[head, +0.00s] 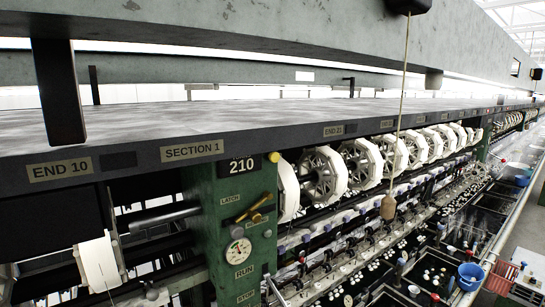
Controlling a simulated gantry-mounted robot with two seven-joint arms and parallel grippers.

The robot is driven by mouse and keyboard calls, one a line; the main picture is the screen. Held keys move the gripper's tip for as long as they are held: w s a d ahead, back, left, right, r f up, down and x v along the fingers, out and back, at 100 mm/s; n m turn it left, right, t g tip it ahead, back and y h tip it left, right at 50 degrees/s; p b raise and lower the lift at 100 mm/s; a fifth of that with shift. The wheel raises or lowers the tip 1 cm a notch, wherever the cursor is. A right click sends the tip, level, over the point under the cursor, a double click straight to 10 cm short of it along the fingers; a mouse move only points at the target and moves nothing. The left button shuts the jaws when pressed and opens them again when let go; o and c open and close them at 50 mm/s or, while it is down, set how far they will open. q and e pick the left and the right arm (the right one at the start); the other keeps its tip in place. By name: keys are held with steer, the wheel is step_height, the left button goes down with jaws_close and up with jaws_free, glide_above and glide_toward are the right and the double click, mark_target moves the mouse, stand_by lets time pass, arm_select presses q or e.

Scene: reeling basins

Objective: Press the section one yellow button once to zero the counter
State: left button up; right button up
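The yellow button (273,157) is a small round knob on the upper right of the green post (213,215). It sits just right of the counter (239,166), a black display reading 210. The SECTION 1 plate (192,151) is on the dark beam left of the counter. Nothing touches the yellow button. Neither of my grippers is in view.
Below the counter are a brass latch lever (250,208) and a round dial (238,252). White reels (323,173) line the right side. A cord with a wooden handle (388,207) hangs in front of them. A blue bucket (470,276) stands at lower right.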

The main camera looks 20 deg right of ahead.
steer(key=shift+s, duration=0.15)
